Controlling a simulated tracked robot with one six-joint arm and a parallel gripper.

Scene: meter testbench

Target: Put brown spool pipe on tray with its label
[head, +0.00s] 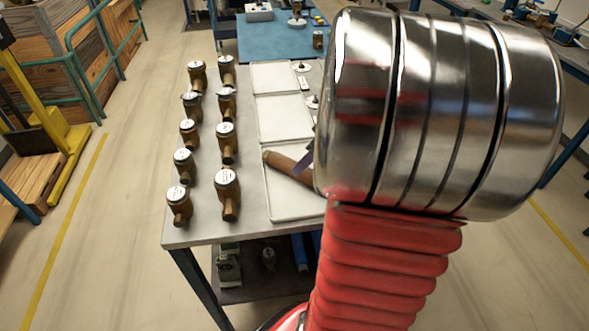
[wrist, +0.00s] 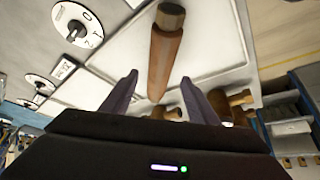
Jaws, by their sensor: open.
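The brown spool pipe (head: 290,166) lies aslant over the nearest white tray (head: 294,206) in the head view; its right end is hidden behind my arm. In the wrist view the pipe (wrist: 166,50) runs lengthwise over a white tray surface, its lower end between my fingertips. My gripper (wrist: 159,84) is open, with a finger on each side of the pipe's line and gaps visible. In the head view my arm hides most of the gripper.
Two more white trays, the middle one (head: 284,118) and the far one (head: 274,76), look empty. Several brass meters (head: 226,141) stand in two rows on the table's left side. A blue mat (head: 280,43) lies on the bench behind. The table's front edge is close.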

